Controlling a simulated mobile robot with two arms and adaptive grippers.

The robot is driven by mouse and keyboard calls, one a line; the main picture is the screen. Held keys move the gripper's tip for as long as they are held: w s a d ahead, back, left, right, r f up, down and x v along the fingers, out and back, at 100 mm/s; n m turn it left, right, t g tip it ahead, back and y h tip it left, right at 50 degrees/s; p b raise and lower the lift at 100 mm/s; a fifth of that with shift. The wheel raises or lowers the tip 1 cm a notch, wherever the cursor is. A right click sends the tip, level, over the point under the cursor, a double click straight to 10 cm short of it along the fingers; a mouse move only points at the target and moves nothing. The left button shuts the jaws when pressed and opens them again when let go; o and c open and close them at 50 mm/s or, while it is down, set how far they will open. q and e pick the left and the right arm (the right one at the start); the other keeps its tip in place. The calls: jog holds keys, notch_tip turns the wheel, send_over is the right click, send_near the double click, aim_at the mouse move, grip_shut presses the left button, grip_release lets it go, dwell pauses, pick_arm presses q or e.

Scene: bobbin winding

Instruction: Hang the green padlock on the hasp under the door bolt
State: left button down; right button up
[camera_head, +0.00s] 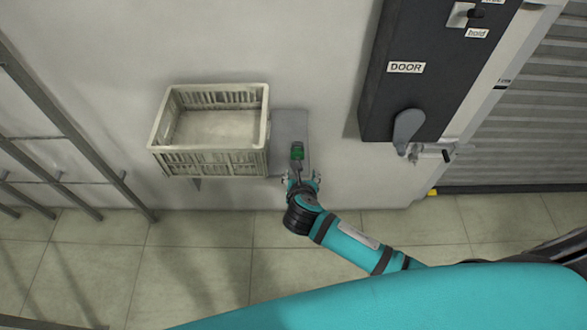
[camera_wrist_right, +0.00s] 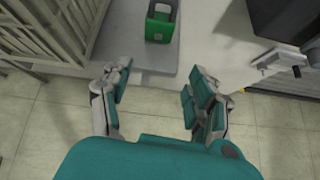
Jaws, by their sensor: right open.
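The green padlock (camera_head: 297,153) sits on a small grey shelf (camera_head: 291,124) on the wall. In the right wrist view the padlock (camera_wrist_right: 159,27) stands at the top centre on the grey shelf (camera_wrist_right: 150,58), beyond my fingertips. My right gripper (camera_head: 302,178) is just in front of the padlock, open and empty; in the wrist view its fingers (camera_wrist_right: 155,84) are apart with floor between them. My left gripper is out of view.
An empty pale crate (camera_head: 210,162) is fixed on the wall directly left of the shelf. A metal railing (camera_head: 70,130) stands at the far left. A ribbed shutter (camera_head: 535,130) is at the right. The wall between shelf and door panel is clear.

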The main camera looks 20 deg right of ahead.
aim_at(297, 155)
jog(key=shift+n+t, duration=0.4)
jog(key=shift+n, duration=0.3)
jog(key=w+b, duration=0.1)
jog(key=b, duration=0.1)
jog(key=w+b, duration=0.1)
jog(key=w, duration=0.1)
jog(key=w+b, duration=0.1)
jog(key=b, duration=0.1)
jog(key=shift+w+d+r+b, duration=0.25)
jog(key=shift+w+d+b, duration=0.05)
jog(key=shift+b, duration=0.05)
jog(key=shift+w+d, duration=0.1)
jog(key=shift+w, duration=0.25)
jog(key=shift+x, duration=1.55)
jog(key=shift+c, duration=0.4)
